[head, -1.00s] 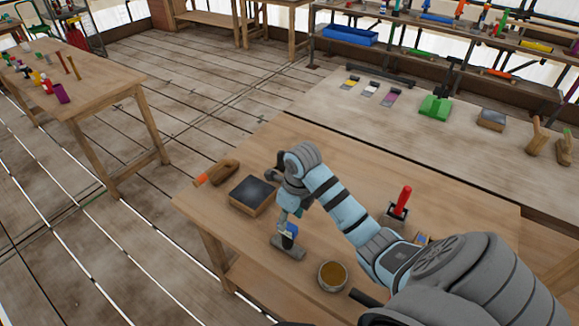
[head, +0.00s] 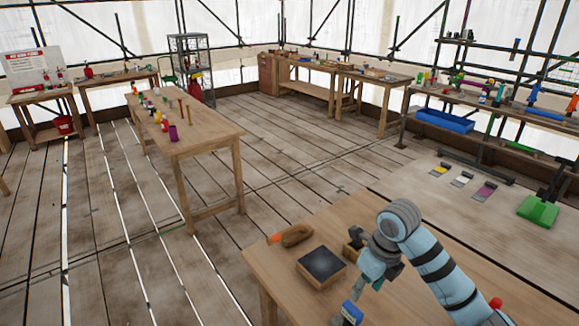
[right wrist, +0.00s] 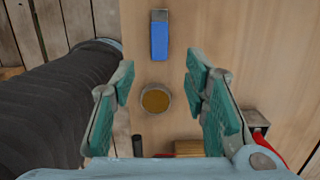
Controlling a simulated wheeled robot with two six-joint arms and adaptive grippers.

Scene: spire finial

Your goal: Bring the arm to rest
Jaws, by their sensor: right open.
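My right gripper (head: 368,286) hangs over the near wooden workbench (head: 285,282), with my blue arm coming in from the lower right. In the right wrist view its two teal-padded fingers (right wrist: 160,72) stand wide apart with nothing between them in their grip. Below lies a blue block-like item (right wrist: 159,40) on the bench, apart from the fingers; it also shows at the bottom edge of the head view (head: 351,312). A round tin with brown contents (right wrist: 155,100) stands on the bench under the gripper. My left gripper is not in view.
A dark-topped block (head: 321,265) and a wooden tool with an orange tip (head: 292,236) lie left of the gripper. A red-handled item (right wrist: 273,148) is at the right wrist view's lower right. Open plank floor separates this bench from another table (head: 205,140).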

